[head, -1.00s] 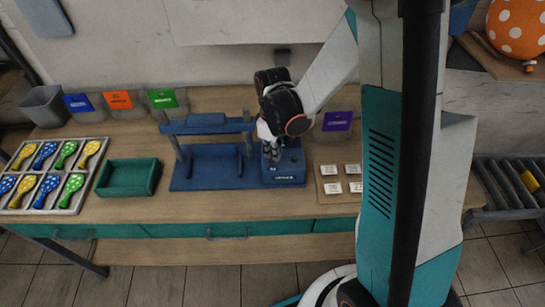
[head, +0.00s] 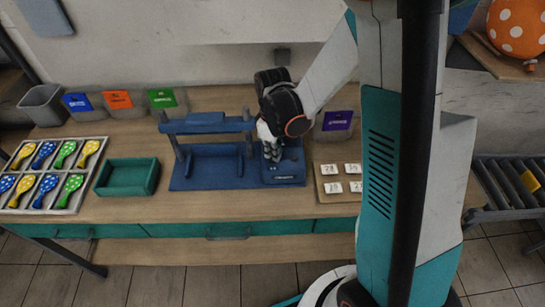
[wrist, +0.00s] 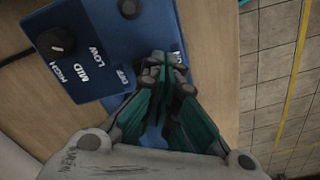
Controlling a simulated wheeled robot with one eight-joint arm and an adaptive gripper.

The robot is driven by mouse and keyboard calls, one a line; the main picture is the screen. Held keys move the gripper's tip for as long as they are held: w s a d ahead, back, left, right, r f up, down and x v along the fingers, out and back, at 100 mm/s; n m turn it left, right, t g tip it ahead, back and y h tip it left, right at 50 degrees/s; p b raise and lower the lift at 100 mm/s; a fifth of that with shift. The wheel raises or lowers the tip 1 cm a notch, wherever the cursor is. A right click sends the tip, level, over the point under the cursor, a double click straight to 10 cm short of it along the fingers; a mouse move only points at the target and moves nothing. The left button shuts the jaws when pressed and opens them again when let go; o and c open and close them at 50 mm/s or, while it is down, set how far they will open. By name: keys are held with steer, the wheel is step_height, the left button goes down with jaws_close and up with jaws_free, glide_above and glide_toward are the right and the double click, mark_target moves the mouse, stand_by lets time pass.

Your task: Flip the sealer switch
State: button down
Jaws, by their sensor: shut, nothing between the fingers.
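The blue sealer (head: 207,126) stands on the wooden table, with a press frame on the left and a control box (head: 284,174) on the right. My gripper (head: 271,155) is shut and empty, pointing down over the control box. In the wrist view the fingertips of my gripper (wrist: 166,62) are together at the box's edge, beside a partly covered "OFF" label (wrist: 123,77). A black knob (wrist: 57,40) with HIGH, MID and LOW marks sits to their left. The switch itself is not clearly visible; the fingers cover that area. Contact cannot be told.
Coloured-label bins (head: 163,98) and a grey bin (head: 24,104) line the back.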

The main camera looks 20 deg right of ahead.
steer(key=shift+f+b, duration=0.7)
steer(key=shift+f, duration=0.1)
stand_by(0.4)
steer(key=shift+r, duration=0.2)
steer(key=shift+r+p, duration=2.25)
steer(key=shift+r, duration=1.15)
steer(key=s+r+m+t+b, duration=0.3)
steer(key=s+r+m+b, duration=0.1)
steer(key=s, duration=0.3)
steer(key=s+r+m+t+b, duration=0.4)
steer(key=s+b, duration=0.2)
steer(key=s, duration=0.2)
steer(key=shift+b, duration=0.4)
